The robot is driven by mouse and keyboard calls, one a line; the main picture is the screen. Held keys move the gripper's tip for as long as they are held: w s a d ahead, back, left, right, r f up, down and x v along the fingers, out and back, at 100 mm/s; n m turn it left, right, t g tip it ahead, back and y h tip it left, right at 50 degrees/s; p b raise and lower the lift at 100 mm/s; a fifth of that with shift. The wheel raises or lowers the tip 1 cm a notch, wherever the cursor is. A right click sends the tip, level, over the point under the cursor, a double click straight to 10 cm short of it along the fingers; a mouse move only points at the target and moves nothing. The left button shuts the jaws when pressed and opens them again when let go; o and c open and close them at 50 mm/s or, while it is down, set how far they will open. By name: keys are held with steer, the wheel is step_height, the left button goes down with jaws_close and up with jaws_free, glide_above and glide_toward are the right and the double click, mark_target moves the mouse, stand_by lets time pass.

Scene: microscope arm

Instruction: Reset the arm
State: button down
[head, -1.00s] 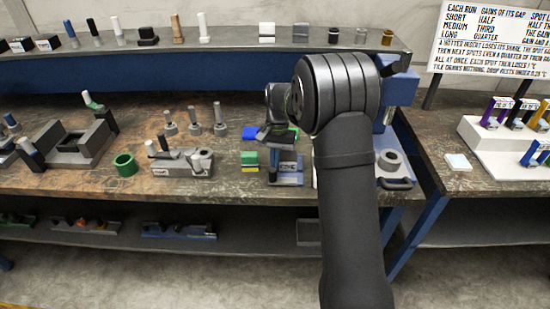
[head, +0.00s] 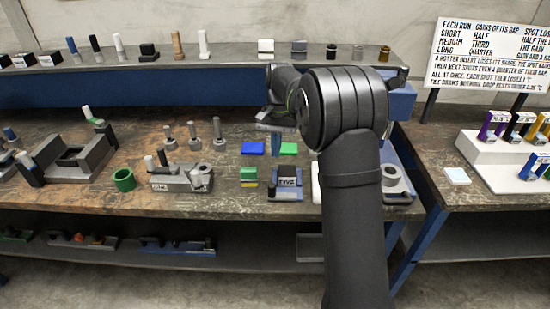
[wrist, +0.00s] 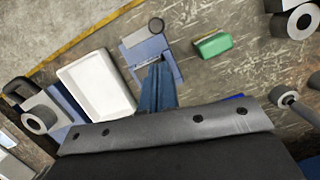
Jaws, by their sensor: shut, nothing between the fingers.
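My arm (head: 345,200) rises through the right-middle of the head view. My gripper (head: 275,154) points down above the bench, its blue fingers together and holding nothing. In the wrist view the closed blue fingers (wrist: 156,78) reach toward a blue stand (wrist: 152,50). That stand (head: 286,184) also shows in the head view, below my gripper, with a label on it. A gap between the fingertips and the stand shows in the head view.
A green and yellow block (head: 249,177) sits left of the stand. Blue (head: 253,148) and green (head: 289,149) tiles lie behind. A white tray (wrist: 96,85) is beside the stand. A green ring (head: 124,180) and grey fixtures stand left. A shelf (head: 200,62) runs behind.

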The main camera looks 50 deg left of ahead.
stand_by(0.3)
steer(key=x, duration=0.6)
steer(key=shift+s+d+f, duration=0.1)
steer(key=shift+f, duration=0.3)
steer(key=f, duration=0.1)
steer(key=w+a+f, duration=0.1)
steer(key=shift+w+a+f, duration=0.15)
steer(key=shift+a+f, duration=0.1)
steer(key=shift+f, duration=0.1)
steer(key=shift+w+a+f, duration=0.15)
steer(key=shift+a+f, duration=0.05)
steer(key=shift+f, duration=0.05)
steer(key=shift+w+a+r, duration=0.1)
steer(key=shift+w+a, duration=0.2)
steer(key=shift+r, duration=0.1)
